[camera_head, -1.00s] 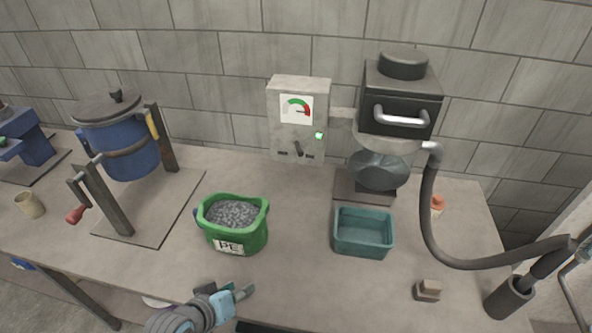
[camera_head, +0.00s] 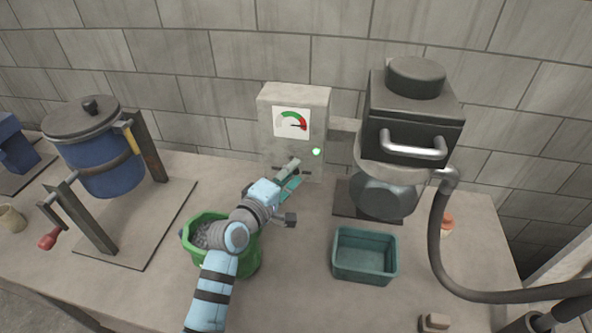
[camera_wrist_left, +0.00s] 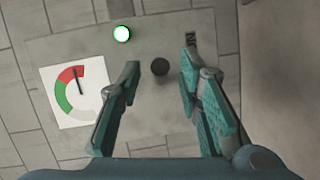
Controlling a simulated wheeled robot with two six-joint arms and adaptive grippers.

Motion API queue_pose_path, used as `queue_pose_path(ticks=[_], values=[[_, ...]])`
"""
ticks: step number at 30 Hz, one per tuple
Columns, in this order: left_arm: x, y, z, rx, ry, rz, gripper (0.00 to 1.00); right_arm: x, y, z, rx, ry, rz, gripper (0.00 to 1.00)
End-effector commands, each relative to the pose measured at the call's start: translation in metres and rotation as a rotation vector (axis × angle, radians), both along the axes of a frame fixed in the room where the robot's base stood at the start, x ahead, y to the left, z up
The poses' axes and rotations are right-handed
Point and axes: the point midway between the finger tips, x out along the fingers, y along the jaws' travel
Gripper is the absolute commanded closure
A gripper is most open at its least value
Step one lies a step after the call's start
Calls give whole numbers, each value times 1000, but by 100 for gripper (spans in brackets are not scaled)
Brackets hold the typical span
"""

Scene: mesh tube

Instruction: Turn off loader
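My left gripper (camera_head: 292,177) is in front of the box's lower part. Its fingers (camera_wrist_left: 159,78) are open, one on each side of the knob, with gaps visible.
The black loader (camera_head: 415,103) with its hose (camera_head: 437,235) stands right of the box. A teal bin (camera_head: 364,279) sits below it. A green bucket of grey pellets (camera_head: 205,236) is under my left arm. A blue drum (camera_head: 103,167) stands at the left.

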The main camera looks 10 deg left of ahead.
Motion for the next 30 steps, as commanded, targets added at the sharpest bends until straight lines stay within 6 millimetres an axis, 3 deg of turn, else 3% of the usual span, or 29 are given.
queue_pose_path(ticks=[6, 13, 20, 30], values=[[22, -9, -3, 1, 0, -3, 68, 13, 0, -3, 1, -21, 1, 60], [23, -9, -3, 1, 1, -3, 68, 9, 1, -3, 1, -15, 0, 60], [23, -9, -3, 2, 1, -3, 100, 7, 1, -3, 1, -11, 0, 60], [22, -7, -5, 4, -1, -22, 100, 7, 1, -8, 1, -12, 0, 60]])
